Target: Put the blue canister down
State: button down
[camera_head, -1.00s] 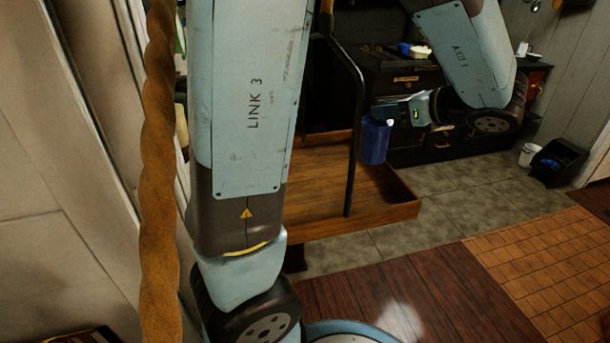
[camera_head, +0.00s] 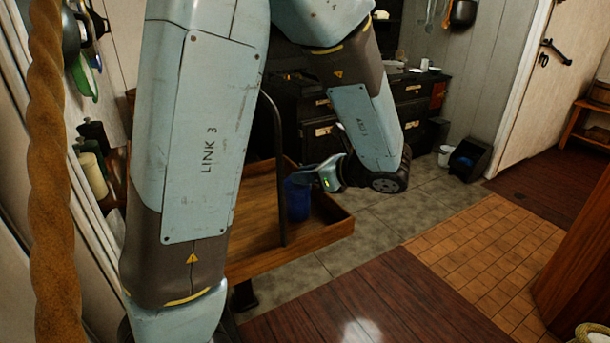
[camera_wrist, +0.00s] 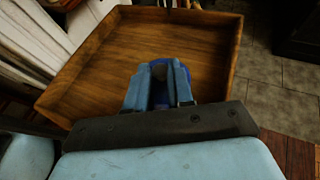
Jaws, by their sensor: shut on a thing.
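The blue canister (camera_head: 297,199) is upright in the head view, at the right part of a wooden tray-like shelf (camera_head: 330,226) with a low rim. My gripper (camera_head: 309,180) is at its upper part, from the right, and is shut on it. In the wrist view, my gripper (camera_wrist: 159,88) points over the wooden shelf (camera_wrist: 100,62), and a little of the blue canister (camera_wrist: 181,76) shows between and beside the fingers. I cannot tell whether the canister's base touches the shelf floor.
A black post (camera_head: 275,170) rises at the shelf's front, left of the canister. Dark drawers (camera_head: 315,105) stand behind. Bottles (camera_head: 93,175) stand at the left. The shelf's floor looks bare around the canister. A white bucket (camera_head: 445,155) and black bin (camera_head: 468,160) are on the right floor.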

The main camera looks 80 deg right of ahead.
jog(key=shift+f, duration=0.15)
jog(key=c, duration=1)
grip_release()
jog(key=v, duration=1.2)
